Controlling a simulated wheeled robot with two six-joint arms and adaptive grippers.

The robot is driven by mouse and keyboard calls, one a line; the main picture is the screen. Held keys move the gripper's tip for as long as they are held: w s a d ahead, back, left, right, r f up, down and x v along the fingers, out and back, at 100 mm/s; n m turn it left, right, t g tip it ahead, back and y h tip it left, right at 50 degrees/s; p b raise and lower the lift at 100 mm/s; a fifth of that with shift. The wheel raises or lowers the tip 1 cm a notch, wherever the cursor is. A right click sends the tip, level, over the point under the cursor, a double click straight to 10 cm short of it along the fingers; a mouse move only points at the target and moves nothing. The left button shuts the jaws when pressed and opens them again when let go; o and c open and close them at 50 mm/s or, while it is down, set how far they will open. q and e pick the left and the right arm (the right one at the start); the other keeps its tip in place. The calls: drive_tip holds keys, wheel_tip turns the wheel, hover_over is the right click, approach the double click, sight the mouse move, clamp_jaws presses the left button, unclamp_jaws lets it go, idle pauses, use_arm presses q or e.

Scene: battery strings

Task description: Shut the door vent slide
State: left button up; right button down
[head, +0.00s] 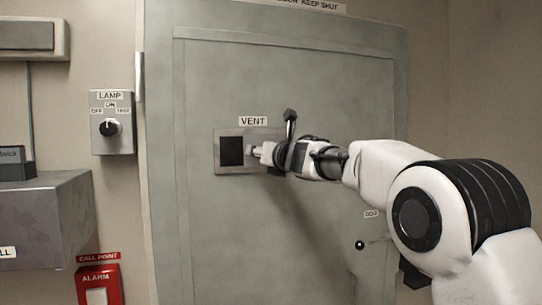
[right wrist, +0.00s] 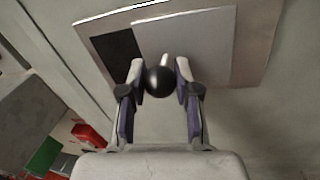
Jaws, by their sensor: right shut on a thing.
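The vent (head: 218,165) is a metal plate under a VENT label on the grey-green door (head: 210,80). Its dark opening (head: 231,151) shows uncovered at the left. In the right wrist view the lighter slide plate (right wrist: 215,40) lies beside the dark opening (right wrist: 117,52) and carries a black ball knob (right wrist: 159,81). My right gripper (head: 257,151) is at the vent from the right, with its fingers (right wrist: 162,76) either side of the knob and shut on it. The gripper hides part of the slide in the head view. My left gripper is out of view.
A LAMP switch box (head: 112,140) is on the wall left of the door. A red alarm call point (head: 98,285) is below it, and a grey metal box (head: 45,215) stands at the left.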

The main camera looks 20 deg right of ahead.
drive_tip(key=a, duration=0.7)
drive_tip(key=shift+s+f, duration=0.1)
drive_tip(key=shift+s, duration=0.05)
drive_tip(key=c, duration=0.9)
unclamp_jaws()
drive_tip(key=shift+a, duration=0.1)
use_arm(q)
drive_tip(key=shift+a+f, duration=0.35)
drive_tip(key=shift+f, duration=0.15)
use_arm(e)
drive_tip(key=shift+o, duration=0.4)
drive_tip(key=shift+a, duration=0.25)
drive_tip(key=shift+d, duration=0.1)
